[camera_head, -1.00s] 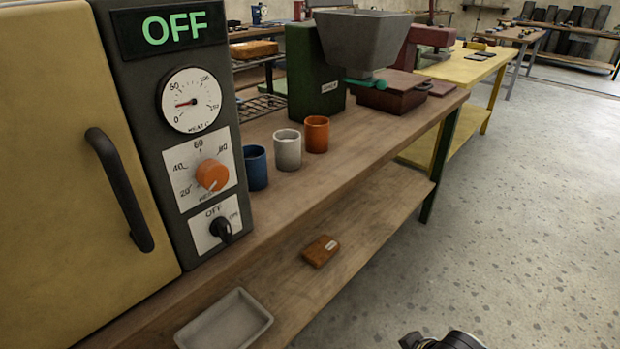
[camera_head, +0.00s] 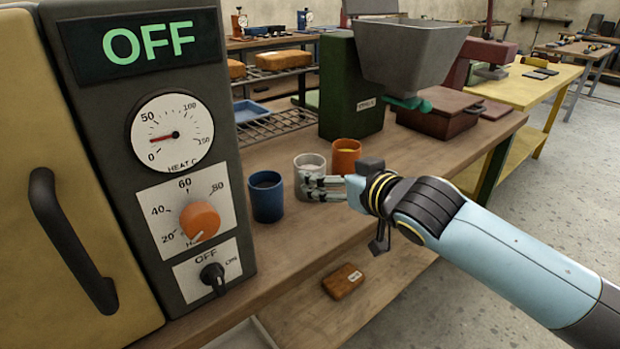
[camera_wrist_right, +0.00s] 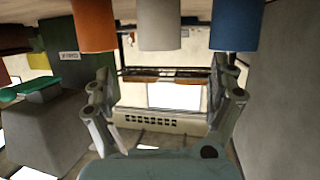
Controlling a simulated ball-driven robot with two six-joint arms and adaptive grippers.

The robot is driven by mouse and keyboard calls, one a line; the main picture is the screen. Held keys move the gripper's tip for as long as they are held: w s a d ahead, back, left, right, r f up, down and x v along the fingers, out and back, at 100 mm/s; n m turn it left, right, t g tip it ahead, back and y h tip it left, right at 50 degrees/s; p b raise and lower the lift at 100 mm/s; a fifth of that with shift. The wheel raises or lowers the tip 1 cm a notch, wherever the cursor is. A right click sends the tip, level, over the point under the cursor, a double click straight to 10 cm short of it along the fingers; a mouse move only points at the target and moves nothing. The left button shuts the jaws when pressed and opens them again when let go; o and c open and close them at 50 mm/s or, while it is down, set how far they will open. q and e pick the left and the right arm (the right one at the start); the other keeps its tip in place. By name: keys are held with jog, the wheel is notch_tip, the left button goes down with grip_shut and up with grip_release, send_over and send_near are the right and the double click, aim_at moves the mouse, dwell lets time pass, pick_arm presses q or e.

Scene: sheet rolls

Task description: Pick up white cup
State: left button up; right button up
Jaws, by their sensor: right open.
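The white cup (camera_head: 309,164) stands upright on the wooden bench between the blue cup (camera_head: 266,197) and the orange cup (camera_head: 345,155). My right gripper (camera_head: 312,187) reaches in from the right, its fingers overlapping the white cup's lower front. It is open, with nothing gripped. In the upside-down right wrist view, the white cup (camera_wrist_right: 160,24) shows at the top middle, in line with the gap between the spread fingers (camera_wrist_right: 160,80). I cannot tell whether the fingers touch it. My left gripper is out of view.
An oven-like cabinet with a heat dial (camera_head: 199,221) stands close on the left. A green machine with a grey hopper (camera_head: 405,52) and a wire rack (camera_head: 276,124) are behind the cups. A brown block (camera_head: 343,281) lies on the lower shelf.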

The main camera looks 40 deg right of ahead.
aim_at(310, 161)
jog(key=x, duration=0.5)
jog(key=shift+w+r, duration=0.1)
jog(key=shift+w, duration=0.1)
jog(key=b+x, duration=0.1)
jog(key=x, duration=0.4)
jog(key=shift+w, duration=0.2)
jog(key=c, duration=1.3)
